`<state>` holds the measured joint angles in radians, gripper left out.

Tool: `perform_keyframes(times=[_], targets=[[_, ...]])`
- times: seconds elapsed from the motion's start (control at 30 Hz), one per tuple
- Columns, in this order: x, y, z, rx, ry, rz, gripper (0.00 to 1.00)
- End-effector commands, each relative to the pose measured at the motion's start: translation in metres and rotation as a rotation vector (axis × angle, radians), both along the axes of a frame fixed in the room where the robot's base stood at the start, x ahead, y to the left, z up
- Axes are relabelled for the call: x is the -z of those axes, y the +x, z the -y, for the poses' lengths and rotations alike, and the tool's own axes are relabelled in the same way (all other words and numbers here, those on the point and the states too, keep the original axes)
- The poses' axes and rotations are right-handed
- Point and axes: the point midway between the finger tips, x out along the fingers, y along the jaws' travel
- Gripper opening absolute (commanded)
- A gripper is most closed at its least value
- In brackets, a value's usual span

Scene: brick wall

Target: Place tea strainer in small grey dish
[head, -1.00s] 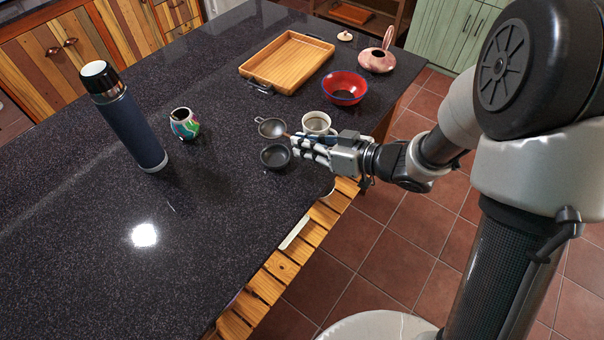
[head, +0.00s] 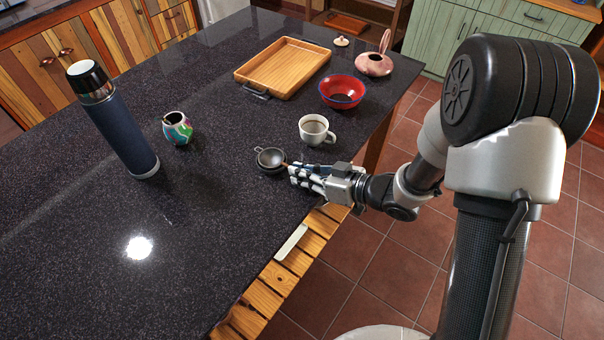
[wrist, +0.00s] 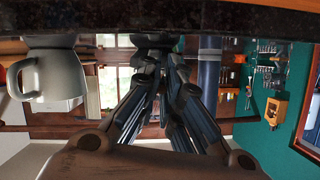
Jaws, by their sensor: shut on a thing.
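The tea strainer (head: 270,156), a dark mesh bowl with a small loop on its far left rim, shows in the head view at the front part of the counter. It overlaps the small grey dish (head: 267,171), whose dark side shows beneath it. I cannot tell whether the strainer touches the dish or hovers just above it. My gripper (head: 294,172) is shut on the strainer's handle, to the right of the dish and low over the counter. In the upside-down wrist view, my fingers (wrist: 165,65) converge toward dark shapes that I cannot clearly separate.
A white cup (head: 314,130) stands close behind my gripper; it also shows in the wrist view (wrist: 50,75). A red bowl (head: 342,92), wooden tray (head: 283,68) and pink pot (head: 374,65) are farther back. A colourful cup (head: 177,128) and dark flask (head: 122,130) stand left. Front-left counter is clear.

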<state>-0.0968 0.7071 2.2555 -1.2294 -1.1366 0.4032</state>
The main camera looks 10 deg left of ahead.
Motion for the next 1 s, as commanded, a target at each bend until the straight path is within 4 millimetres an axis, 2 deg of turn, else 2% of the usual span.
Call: perform_keyframes(times=[0.07, 0.1, 0.2, 0.6, 0.77, 1.0], targets=[[0.004, 0.0, 0.0, 0.0, 0.0, -0.001, 0.0], [0.004, 0.0, 0.0, 0.0, -0.001, -0.001, 0.07], [0.003, 0.0, 0.0, 0.0, -0.001, -0.001, 0.14], [-0.002, 0.0, 0.0, 0.001, -0.001, 0.0, 0.14], [-0.011, -0.005, 0.022, 0.007, -0.002, -0.002, 0.14], [-0.031, -0.02, 0.069, 0.008, 0.0, 0.0, 0.14]])
